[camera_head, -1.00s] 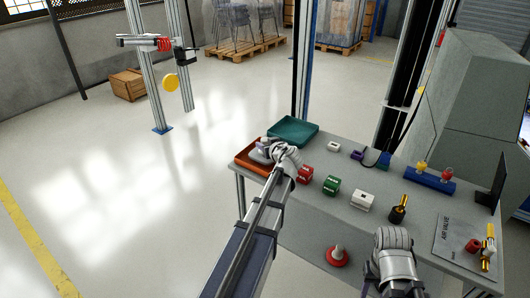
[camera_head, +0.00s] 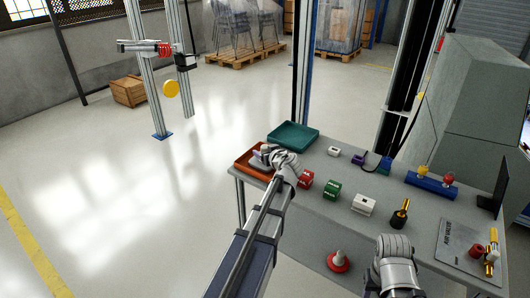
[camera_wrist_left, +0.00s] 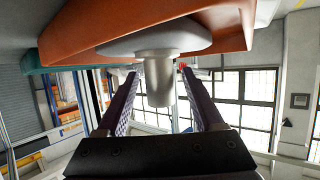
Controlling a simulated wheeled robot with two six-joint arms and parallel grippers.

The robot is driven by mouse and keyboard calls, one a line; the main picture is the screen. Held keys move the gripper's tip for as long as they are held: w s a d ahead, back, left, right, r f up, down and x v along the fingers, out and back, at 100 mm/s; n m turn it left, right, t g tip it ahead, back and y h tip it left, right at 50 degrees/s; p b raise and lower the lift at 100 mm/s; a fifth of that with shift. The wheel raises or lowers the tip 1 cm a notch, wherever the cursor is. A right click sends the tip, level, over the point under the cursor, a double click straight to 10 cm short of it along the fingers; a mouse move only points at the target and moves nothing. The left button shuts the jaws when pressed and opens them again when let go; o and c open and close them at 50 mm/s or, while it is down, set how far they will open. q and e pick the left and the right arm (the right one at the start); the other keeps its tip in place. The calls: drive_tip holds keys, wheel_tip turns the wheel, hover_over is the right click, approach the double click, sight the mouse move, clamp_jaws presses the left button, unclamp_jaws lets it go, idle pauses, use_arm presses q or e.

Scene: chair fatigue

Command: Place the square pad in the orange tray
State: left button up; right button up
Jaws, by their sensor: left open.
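The orange tray (camera_head: 243,166) sits at the table's left end; its orange underside or wall (camera_wrist_left: 80,25) fills the top of the left wrist view. A pale grey pad with a rounded edge (camera_wrist_left: 115,47) and a short cylindrical stem lies against the tray there. I cannot tell from its outline whether it is square. My left gripper (camera_head: 264,157) is at the tray, with its two dark fingers (camera_wrist_left: 160,75) apart on either side of the stem. In the head view my wrist mostly hides the pad. My right arm shows at bottom right, its fingers out of sight.
A teal tray (camera_head: 292,134) stands behind the orange one. Red (camera_head: 306,179), green (camera_head: 331,190) and white (camera_head: 363,205) blocks, plus a black-and-gold part (camera_head: 400,213), stand to the right. A red-based cone (camera_head: 338,261) is below the table's front edge.

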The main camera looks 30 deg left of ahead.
use_arm(q)
drive_tip(key=shift+r, duration=0.25)
drive_tip(key=p+v, duration=0.4)
drive_tip(key=v, duration=0.8)
drive_tip(key=shift+p, duration=0.4)
drive_tip(key=shift+f, duration=0.2)
drive_tip(key=s+d+m+p, duration=0.1)
drive_tip(key=d, duration=0.1)
drive_tip(key=s+d+g+h+p, duration=0.1)
drive_tip(key=d, duration=0.1)
drive_tip(key=s+d+f+m+h+p, duration=0.1)
drive_tip(key=d, duration=0.1)
drive_tip(key=shift+s+d+m+g+p, duration=0.15)
drive_tip(key=shift+s+m+g+p, duration=0.05)
drive_tip(key=shift+m+g+p, duration=0.15)
drive_tip(key=s+d+m+g+h+p, duration=0.3)
drive_tip(key=s+d+m, duration=0.2)
drive_tip(key=s+d, duration=0.3)
drive_tip(key=s+d+f+m+g+h+p, duration=0.1)
drive_tip(key=s+d+m+g+h+p, duration=0.2)
drive_tip(key=d, duration=1.1)
drive_tip(key=s+m+h+p, duration=0.1)
drive_tip(key=s+m, duration=0.2)
drive_tip(key=s, duration=0.3)
drive_tip(key=shift+s+f+g, duration=0.15)
drive_tip(key=shift+f+g, duration=0.15)
drive_tip(key=shift+g, duration=0.05)
drive_tip(key=shift+d+m, duration=0.1)
drive_tip(key=shift+m, duration=0.15)
